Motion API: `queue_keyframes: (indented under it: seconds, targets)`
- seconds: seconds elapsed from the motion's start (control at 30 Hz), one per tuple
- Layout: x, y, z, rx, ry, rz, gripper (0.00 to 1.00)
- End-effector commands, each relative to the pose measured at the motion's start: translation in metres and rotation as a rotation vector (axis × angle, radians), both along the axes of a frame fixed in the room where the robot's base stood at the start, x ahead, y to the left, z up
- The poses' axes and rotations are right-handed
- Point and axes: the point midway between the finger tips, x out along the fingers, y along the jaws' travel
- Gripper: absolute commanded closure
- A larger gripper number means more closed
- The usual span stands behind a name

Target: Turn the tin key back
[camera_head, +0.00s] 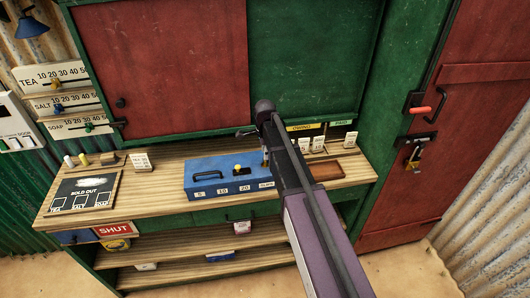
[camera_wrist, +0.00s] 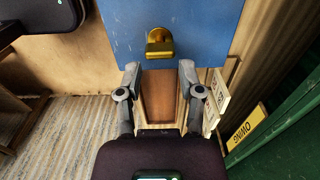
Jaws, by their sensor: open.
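The blue tin (camera_head: 208,172) stands on the wooden counter, with a dark handle on its lid and labels along its front. A small yellow key-like piece (camera_head: 238,168) shows on the tin in the head view. In the wrist view the brass key (camera_wrist: 160,42) stands out from the tin's blue surface (camera_wrist: 205,20). My gripper (camera_wrist: 160,72) is open and empty, its two fingers spread just short of the key and apart from it. In the head view my arm crosses the tin's right end, and the fingertips are hard to make out.
A sold-out board (camera_head: 85,190) lies at the counter's left. Price slips (camera_head: 318,144) and a brown wooden piece (camera_head: 326,170) are at the right, beside my arm. A red door (camera_head: 430,180) with a padlock (camera_head: 413,157) is further right. Shelves run below the counter.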

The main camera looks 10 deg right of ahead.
Motion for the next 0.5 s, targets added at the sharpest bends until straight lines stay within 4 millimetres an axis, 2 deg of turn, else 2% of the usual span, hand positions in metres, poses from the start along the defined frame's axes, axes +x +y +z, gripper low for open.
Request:
queue_keyframes:
  seconds: [0.03,0.5]
  targets:
    - [0.000,0.000,0.009,0.000,0.000,0.000,0.51]
    - [0.000,0.000,0.047,0.000,0.000,0.001,0.51]
